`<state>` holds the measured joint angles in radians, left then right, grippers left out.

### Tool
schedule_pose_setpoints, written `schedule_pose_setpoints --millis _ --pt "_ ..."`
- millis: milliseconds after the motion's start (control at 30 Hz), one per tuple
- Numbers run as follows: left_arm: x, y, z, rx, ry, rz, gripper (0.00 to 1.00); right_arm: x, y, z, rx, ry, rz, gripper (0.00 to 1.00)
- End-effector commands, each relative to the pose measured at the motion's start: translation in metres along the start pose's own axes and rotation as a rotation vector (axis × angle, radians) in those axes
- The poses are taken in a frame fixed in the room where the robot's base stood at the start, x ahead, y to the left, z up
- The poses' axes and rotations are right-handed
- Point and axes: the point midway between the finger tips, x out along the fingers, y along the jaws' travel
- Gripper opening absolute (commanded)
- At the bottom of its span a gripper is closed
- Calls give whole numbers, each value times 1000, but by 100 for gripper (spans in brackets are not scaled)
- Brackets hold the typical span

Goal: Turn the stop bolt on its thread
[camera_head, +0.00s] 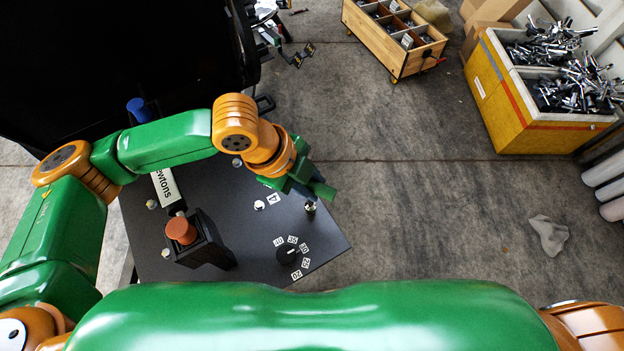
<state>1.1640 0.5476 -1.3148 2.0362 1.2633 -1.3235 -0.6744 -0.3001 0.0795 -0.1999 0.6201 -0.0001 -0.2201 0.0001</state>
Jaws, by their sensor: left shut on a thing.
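A dark panel (240,225) lies below me. The stop bolt (310,208), a small metallic stud with a dark foot, stands near the panel's right edge. My left gripper (312,191) is directly over it and shut on its upper part, which the green fingers hide. The exact contact is too small to make out. My right gripper is out of the picture.
The panel carries a numbered dial (290,254), a black block with an orange-brown knob (181,230) and a "newtons" label (165,186). A wooden crate (385,45) and a yellow bin (500,95) of metal parts stand on the floor. A grey rag (549,235) lies at right.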

Motion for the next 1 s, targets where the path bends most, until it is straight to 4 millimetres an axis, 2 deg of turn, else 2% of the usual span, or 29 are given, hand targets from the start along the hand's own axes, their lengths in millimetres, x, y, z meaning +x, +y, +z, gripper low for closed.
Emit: schedule_pose_setpoints --millis 167,400,633,1000 --pt "-6 -2 -2 -3 -1 -2 0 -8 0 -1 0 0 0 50" --pt "-30 -9 -11 -4 0 -1 0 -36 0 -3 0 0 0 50" --pt "-46 -14 -16 -3 -1 -3 0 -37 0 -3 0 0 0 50" --pt "-47 -12 -14 -38 -13 -16 0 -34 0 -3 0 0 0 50"
